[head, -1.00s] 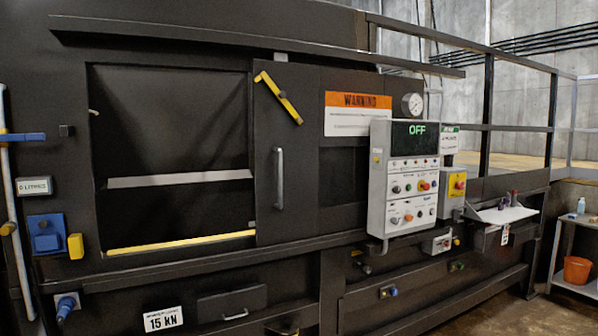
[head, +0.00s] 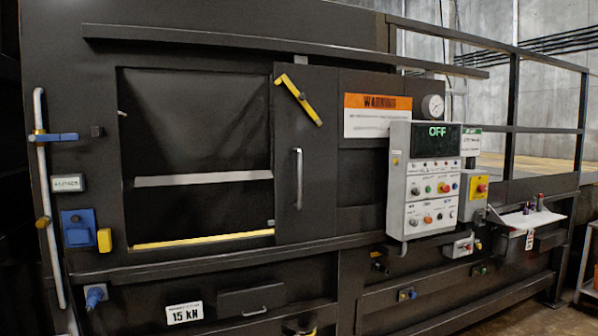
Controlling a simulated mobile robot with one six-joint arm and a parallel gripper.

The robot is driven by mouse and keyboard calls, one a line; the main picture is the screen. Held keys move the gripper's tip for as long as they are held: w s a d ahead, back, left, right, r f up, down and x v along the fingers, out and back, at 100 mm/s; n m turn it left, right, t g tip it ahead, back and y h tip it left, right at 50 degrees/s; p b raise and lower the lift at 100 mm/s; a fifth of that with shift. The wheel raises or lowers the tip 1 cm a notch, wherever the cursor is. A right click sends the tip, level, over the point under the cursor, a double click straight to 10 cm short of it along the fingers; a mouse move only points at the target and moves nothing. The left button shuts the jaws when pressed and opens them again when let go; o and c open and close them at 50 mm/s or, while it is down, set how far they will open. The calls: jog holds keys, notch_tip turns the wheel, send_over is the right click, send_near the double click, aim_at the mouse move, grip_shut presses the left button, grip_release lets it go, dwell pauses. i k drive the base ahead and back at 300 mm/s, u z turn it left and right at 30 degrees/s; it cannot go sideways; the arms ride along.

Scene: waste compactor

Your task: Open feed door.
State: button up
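The feed door (head: 312,222) looks like a dark, flat panel with an upright grey handle (head: 299,178). A yellow lever (head: 298,100) sits slanted across its upper part. A dark rectangular opening (head: 195,125) shows to the left of the panel, with a pale horizontal strip (head: 204,179) across it and a yellow sill (head: 203,240) along its bottom. The panel stands beside this opening and does not cover the part in view. A long dark rail (head: 270,48) runs above both. My gripper is not in view.
A grey control box (head: 424,180) with a display reading OFF juts out right of the door. A white-topped shelf (head: 530,217) stands farther right. A blue-handled valve pipe (head: 45,190) and a blue box (head: 78,228) are at the left. A lower drawer (head: 250,300) has a handle.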

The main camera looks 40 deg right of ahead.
aim_at(350, 118)
jog(key=u, duration=0.05)
jog(key=i, duration=0.95)
jog(key=z, duration=0.05)
